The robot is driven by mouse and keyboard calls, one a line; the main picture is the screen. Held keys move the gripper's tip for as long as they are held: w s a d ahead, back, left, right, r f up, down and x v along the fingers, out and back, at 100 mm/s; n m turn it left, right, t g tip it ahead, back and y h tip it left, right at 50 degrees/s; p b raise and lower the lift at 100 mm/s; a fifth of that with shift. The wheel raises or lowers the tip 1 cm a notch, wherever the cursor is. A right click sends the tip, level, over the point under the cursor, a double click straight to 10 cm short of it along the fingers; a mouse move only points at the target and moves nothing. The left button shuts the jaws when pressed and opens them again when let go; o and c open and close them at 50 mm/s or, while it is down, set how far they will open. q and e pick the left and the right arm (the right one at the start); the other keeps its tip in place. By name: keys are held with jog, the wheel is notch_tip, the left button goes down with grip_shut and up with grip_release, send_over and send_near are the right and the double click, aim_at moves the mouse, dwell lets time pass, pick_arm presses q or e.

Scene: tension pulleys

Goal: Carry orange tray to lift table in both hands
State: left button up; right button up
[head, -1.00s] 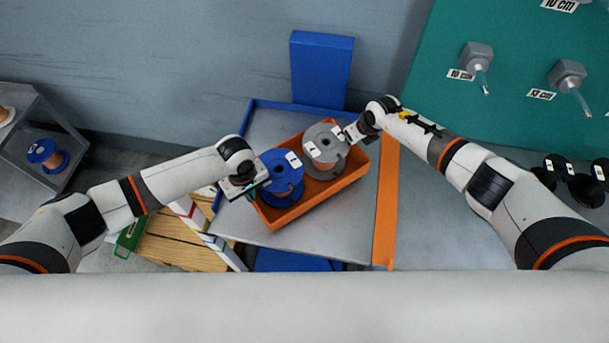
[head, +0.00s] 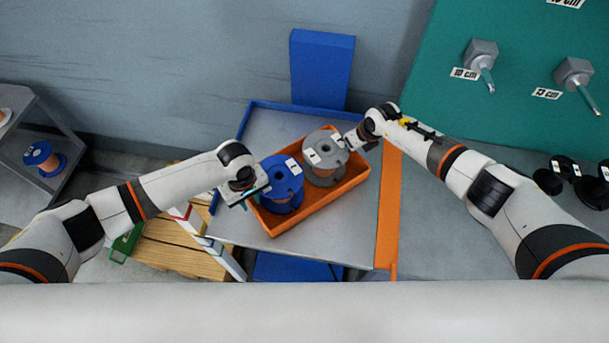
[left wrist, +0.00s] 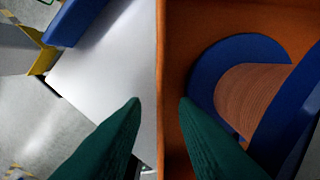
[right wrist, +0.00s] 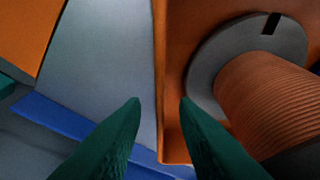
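The orange tray (head: 322,208) lies at an angle on a grey platform (head: 258,222) with a blue rim, likely the lift table. It holds a blue spool (head: 282,172) and a grey spool (head: 322,150), both with copper-coloured winding. My left gripper (head: 258,188) is at the tray's left end; in the left wrist view its green fingers (left wrist: 160,100) stand apart on either side of the tray wall. My right gripper (head: 348,140) is at the far right end; its fingers (right wrist: 160,100) also straddle the wall with gaps showing. Both look open.
A blue upright panel (head: 322,70) stands behind the platform, and an orange strip (head: 389,205) runs along its right side. A wooden pallet (head: 180,255) is at lower left. A shelf with a spool (head: 42,158) is far left. A green pegboard (head: 440,90) is at right.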

jog(key=shift+r, duration=0.15)
pick_arm(q)
notch_tip(320, 180, up, 12)
jog(key=shift+f, duration=0.25)
pick_arm(e)
jog(key=v, duration=1.1)
jog(key=shift+s+d+r, duration=0.2)
jog(key=shift+s+r, duration=0.05)
jog(key=shift+r, duration=0.05)
